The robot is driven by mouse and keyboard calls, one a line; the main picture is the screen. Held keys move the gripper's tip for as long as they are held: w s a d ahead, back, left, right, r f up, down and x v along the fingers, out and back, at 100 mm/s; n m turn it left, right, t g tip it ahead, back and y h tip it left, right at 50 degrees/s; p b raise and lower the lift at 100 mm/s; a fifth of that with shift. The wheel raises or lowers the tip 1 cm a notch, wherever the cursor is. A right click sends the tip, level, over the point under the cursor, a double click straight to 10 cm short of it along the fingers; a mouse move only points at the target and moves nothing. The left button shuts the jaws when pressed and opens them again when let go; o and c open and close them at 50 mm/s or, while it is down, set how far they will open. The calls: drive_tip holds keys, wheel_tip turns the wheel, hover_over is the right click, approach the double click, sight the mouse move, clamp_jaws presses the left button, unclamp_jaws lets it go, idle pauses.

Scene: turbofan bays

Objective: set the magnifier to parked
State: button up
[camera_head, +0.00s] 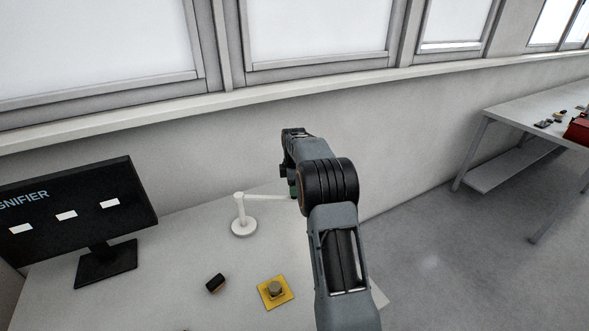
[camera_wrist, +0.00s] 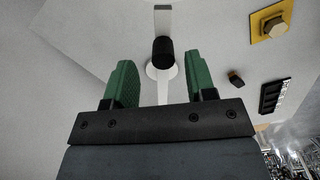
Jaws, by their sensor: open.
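The magnifier (camera_head: 242,224) is a white stand with a round base, a short post and a thin arm reaching right. The far end of its arm is hidden behind my arm in the head view. In the wrist view, a white arm (camera_wrist: 163,18) with a black cylindrical part (camera_wrist: 163,50) lies in line with the gap between my green fingers. My gripper (camera_wrist: 161,80) is open with nothing seen held between the fingers. In the head view my gripper (camera_head: 292,188) is largely hidden by my own arm, near the magnifier arm's right end. Contact cannot be told.
A black monitor (camera_head: 78,200) reading "GNIFIER" stands at the left of the white table (camera_head: 170,265). A small dark block (camera_head: 215,283) and a yellow plate (camera_head: 287,296) with a hex-headed piece lie in front. A second table (camera_head: 522,112) with a red box stands at right.

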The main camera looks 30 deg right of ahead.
wheel_tip(320, 180, up, 11)
idle(0.4)
idle(0.4)
